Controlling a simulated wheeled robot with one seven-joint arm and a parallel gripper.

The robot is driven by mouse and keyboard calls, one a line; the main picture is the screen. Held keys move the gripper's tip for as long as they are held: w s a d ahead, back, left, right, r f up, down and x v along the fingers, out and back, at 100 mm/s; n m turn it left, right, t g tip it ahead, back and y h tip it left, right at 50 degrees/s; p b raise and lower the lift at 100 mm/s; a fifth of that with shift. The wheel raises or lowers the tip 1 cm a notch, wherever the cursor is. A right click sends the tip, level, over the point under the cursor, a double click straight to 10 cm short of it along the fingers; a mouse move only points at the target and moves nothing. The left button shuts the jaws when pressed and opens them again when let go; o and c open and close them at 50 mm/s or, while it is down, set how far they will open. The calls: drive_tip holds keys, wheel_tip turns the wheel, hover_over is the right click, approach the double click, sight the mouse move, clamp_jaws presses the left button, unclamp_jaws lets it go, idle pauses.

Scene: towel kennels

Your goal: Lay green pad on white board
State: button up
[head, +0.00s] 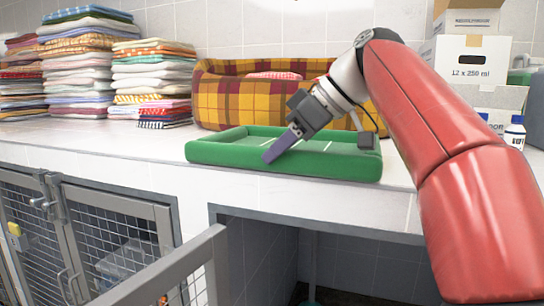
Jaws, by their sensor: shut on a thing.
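The green pad (230,154), with a raised rim around a flat middle marked by thin white lines, is at the front of the white countertop. My gripper (268,157) reaches down from the upper right with its purple-grey fingers at the pad's front rim. It is shut on the pad's rim. The pad looks level; I cannot tell whether its underside touches the counter. I cannot make out a white board separate from the white countertop (110,145).
A plaid pet bed (232,92) stands right behind the pad. Several towel stacks (75,75) fill the back left. White boxes (470,60) and a bottle (515,132) stand at the right. Below the counter are mesh kennel doors (115,245) and an open bay.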

drive_tip(key=shift+w+d, duration=0.1)
drive_tip(key=shift+d, duration=0.05)
drive_tip(key=shift+f, duration=0.1)
drive_tip(key=o, duration=1.1)
